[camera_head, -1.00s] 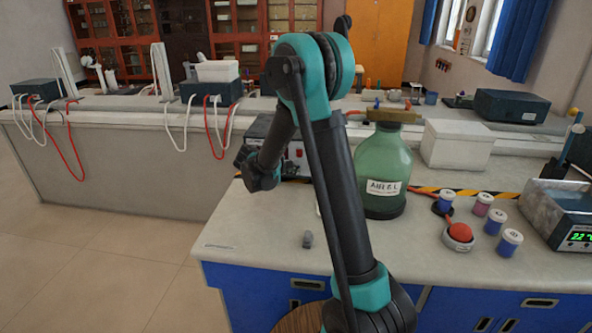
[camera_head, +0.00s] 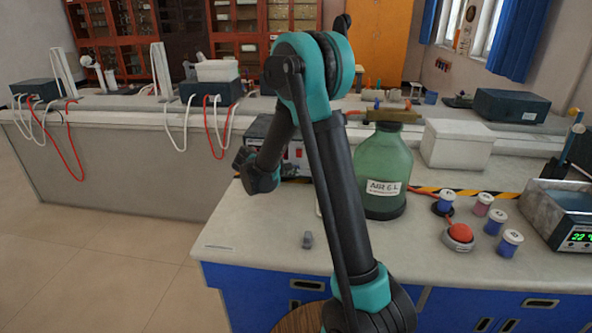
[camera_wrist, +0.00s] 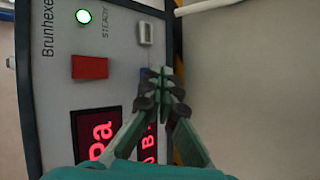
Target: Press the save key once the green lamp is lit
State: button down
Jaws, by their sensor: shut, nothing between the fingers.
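The wrist view shows an instrument panel (camera_wrist: 58,95) marked "Brunhexe...", turned sideways. Its lamp (camera_wrist: 83,17), beside the word "STEADY", glows green. A red key (camera_wrist: 90,67) and a grey key (camera_wrist: 145,33) sit on the panel. A bit of blue beside the fingertips may be another key, mostly hidden. No save label can be read. My gripper (camera_wrist: 163,75) is shut and empty, its tips over the panel's edge near the grey key; whether they touch is unclear. In the head view the instrument (camera_head: 296,160) stands partly behind my arm, and my gripper (camera_head: 243,160) is beside it.
A green glass bottle (camera_head: 383,165) stands right of my arm. A red button (camera_head: 460,231), several small jars (camera_head: 493,222) and a device with a green display (camera_head: 575,222) are farther right. Red digit displays (camera_wrist: 93,130) glow on the panel.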

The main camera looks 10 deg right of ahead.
jog(key=shift+s+a, duration=0.1)
jog(key=shift+s, duration=0.25)
jog(key=shift+s+a, duration=0.25)
jog(key=shift+s, duration=0.55)
jog(key=shift+s+a, duration=0.25)
jog(key=shift+s, duration=0.55)
jog(key=shift+s+a, duration=0.25)
jog(key=shift+s, duration=0.55)
